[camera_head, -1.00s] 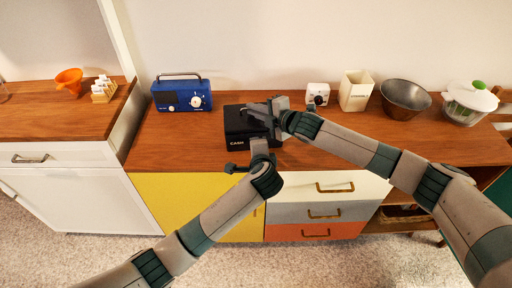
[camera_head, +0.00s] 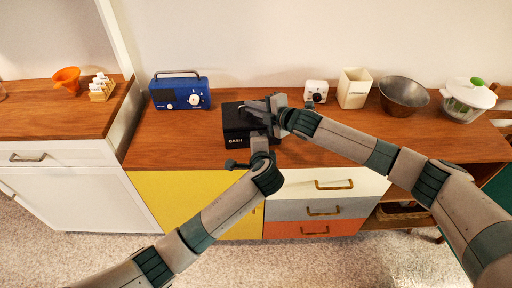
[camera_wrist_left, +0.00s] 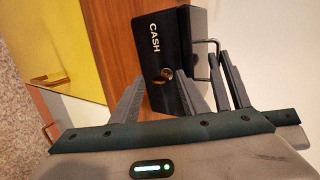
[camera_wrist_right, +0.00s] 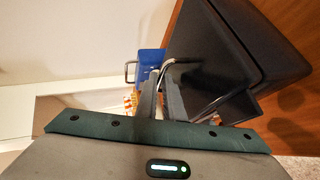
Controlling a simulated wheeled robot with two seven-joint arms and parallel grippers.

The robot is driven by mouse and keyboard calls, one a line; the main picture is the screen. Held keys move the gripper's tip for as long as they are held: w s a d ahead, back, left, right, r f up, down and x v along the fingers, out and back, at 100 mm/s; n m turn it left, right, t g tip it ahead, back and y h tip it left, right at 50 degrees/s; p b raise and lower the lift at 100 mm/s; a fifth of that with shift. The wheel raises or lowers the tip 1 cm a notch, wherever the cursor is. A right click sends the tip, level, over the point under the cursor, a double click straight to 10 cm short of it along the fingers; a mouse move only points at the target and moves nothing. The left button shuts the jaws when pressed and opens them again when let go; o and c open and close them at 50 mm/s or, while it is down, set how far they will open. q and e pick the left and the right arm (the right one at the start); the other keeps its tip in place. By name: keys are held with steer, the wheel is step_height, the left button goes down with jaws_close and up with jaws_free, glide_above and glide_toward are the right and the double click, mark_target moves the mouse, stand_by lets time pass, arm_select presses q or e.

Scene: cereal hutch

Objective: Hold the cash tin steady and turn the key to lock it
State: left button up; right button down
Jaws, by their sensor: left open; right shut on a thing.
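The black cash tin (camera_head: 234,125) stands on the wooden counter top, its CASH label facing the front edge. In the left wrist view the tin (camera_wrist_left: 153,20) shows a small brass-coloured key (camera_wrist_left: 166,73) at its front face. My left gripper (camera_wrist_left: 163,79) is open in front of the tin, one finger on each side of the key and apart from it. The key is hidden in the head view.
A blue radio (camera_head: 180,94) stands left of the tin. A white cube-shaped device (camera_head: 316,91), a cream canister (camera_head: 354,87), a dark bowl (camera_head: 404,95) and a white-lidded spinner (camera_head: 467,98) stand to the right.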

arm_select(q)
steer(key=v, duration=1.2)
arm_select(e)
steer(key=shift+f, duration=0.15)
steer(key=c, duration=1.8)
jaws_free()
steer(key=shift+s, duration=0.1)
steer(key=shift+d, duration=0.1)
steer(key=v, duration=1.2)
steer(key=shift+r, duration=0.25)
